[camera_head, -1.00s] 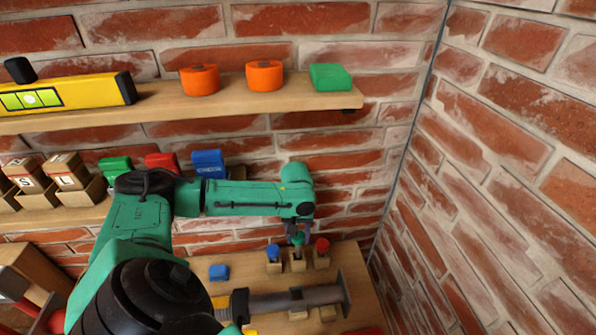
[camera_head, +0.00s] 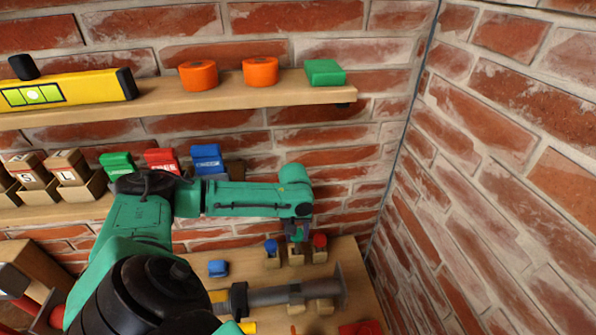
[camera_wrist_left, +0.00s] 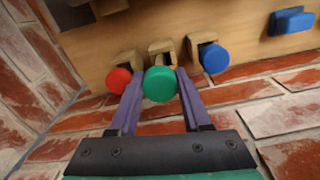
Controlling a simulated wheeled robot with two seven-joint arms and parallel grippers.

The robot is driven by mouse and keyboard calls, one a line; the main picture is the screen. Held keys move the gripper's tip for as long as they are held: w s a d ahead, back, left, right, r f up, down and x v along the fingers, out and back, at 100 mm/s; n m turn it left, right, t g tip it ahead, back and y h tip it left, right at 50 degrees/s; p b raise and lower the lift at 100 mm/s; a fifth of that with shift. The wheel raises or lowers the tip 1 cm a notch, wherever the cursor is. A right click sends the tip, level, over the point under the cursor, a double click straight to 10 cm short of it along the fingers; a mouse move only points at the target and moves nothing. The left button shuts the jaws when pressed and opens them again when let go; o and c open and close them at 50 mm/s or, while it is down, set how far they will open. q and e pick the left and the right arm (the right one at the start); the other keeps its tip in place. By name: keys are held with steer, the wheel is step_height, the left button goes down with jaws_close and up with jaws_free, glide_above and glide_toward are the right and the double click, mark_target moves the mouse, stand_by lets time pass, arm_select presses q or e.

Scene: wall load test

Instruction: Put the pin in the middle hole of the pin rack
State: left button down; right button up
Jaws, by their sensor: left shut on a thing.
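The pin is green with a round head (camera_wrist_left: 160,84), and in the wrist view it sits between the two purple fingers of my left gripper (camera_wrist_left: 158,96). In the head view my left gripper (camera_head: 298,231) points down at the rack, shut on the green pin (camera_head: 297,238). The pin rack's middle block (camera_head: 296,257) is right below the pin, and it shows behind the pin in the wrist view (camera_wrist_left: 162,50). A blue pin (camera_head: 271,246) and a red pin (camera_head: 320,241) stand in the blocks on either side. The pin's lower end is hidden, so I cannot tell how deep it sits.
A blue block (camera_head: 218,268) lies on the wooden board (camera_head: 360,270) left of the rack. A grey bar (camera_head: 270,297) lies in front. A shelf above holds two orange rolls (camera_head: 260,72), a green block (camera_head: 325,72) and a yellow level (camera_head: 65,90). A brick wall (camera_head: 500,170) closes the right side.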

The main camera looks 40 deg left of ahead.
arm_select(q)
steer(key=shift+s+d+f+b, duration=0.1)
steer(key=shift+s+f+b, duration=0.1)
steer(key=shift+s+f, duration=0.4)
steer(key=shift+s+d+f+b, duration=0.1)
steer(key=shift+s+f+b, duration=0.1)
steer(key=shift+f, duration=1)
steer(key=c, duration=0.5)
jaws_free()
steer(key=shift+a, duration=0.1)
steer(key=shift+o, duration=1.1)
steer(key=shift+w+r, duration=0.1)
steer(key=shift+w+a+r, duration=0.1)
steer(key=shift+a, duration=0.05)
